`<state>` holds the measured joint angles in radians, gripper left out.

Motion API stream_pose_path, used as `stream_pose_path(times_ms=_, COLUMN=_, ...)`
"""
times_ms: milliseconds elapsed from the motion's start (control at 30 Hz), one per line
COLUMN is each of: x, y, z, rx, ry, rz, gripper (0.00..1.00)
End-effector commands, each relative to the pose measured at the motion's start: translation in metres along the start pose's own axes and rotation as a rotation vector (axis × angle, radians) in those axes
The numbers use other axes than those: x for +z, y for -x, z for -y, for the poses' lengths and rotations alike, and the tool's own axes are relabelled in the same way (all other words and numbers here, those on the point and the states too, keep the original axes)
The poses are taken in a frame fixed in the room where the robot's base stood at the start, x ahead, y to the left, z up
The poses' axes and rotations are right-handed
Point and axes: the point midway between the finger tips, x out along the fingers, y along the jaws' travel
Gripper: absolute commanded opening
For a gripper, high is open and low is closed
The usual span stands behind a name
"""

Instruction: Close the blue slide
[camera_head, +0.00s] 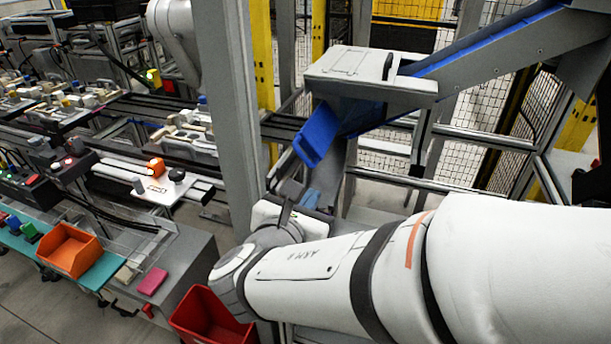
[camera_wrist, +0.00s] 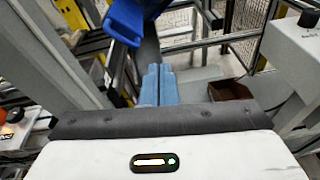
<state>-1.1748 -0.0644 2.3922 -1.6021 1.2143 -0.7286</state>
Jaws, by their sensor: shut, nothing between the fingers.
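The blue slide shows in the head view as a blue panel (camera_head: 318,136) hanging tilted below a grey housing (camera_head: 358,72), at the lower end of a sloping chute. In the wrist view its blue panel (camera_wrist: 125,20) is at the top, left of centre, cut off by the picture's edge. My gripper (camera_wrist: 159,68) has pale blue fingers side by side and shut, with nothing between them. In the head view my gripper (camera_head: 311,196) is partly hidden and appears below the panel, apart from it.
A grey post (camera_head: 230,110) stands left of my gripper. A chute (camera_head: 490,45) with a blue surface slopes up to the right. A red bin (camera_head: 205,318) and an orange bin (camera_head: 70,250) are lower left. A dark red box (camera_wrist: 230,91) shows in the wrist view.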

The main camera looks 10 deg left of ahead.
Motion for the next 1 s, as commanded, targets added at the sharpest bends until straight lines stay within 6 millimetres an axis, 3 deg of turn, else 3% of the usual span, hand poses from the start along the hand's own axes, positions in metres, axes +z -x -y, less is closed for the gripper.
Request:
stream_pose_path(times_ms=33, x=-0.009, y=0.008, z=-0.017, rx=0.058, ry=0.052, rz=0.026, gripper=0.00)
stream_pose_path(times_ms=100, x=-0.011, y=0.016, z=-0.031, rx=0.110, ry=0.100, rz=0.057, gripper=0.00)
stream_pose_path(times_ms=200, x=-0.011, y=0.020, z=-0.042, rx=0.147, ry=0.134, rz=0.081, gripper=0.00)
stream_pose_path(times_ms=333, x=-0.010, y=0.011, z=-0.046, rx=0.153, ry=0.141, rz=0.086, gripper=0.00)
stream_pose_path(times_ms=800, x=-0.004, y=-0.080, z=-0.058, rx=0.148, ry=0.138, rz=0.082, gripper=0.00)
stream_pose_path(times_ms=1000, x=-0.001, y=-0.106, z=-0.064, rx=0.151, ry=0.138, rz=0.083, gripper=0.00)
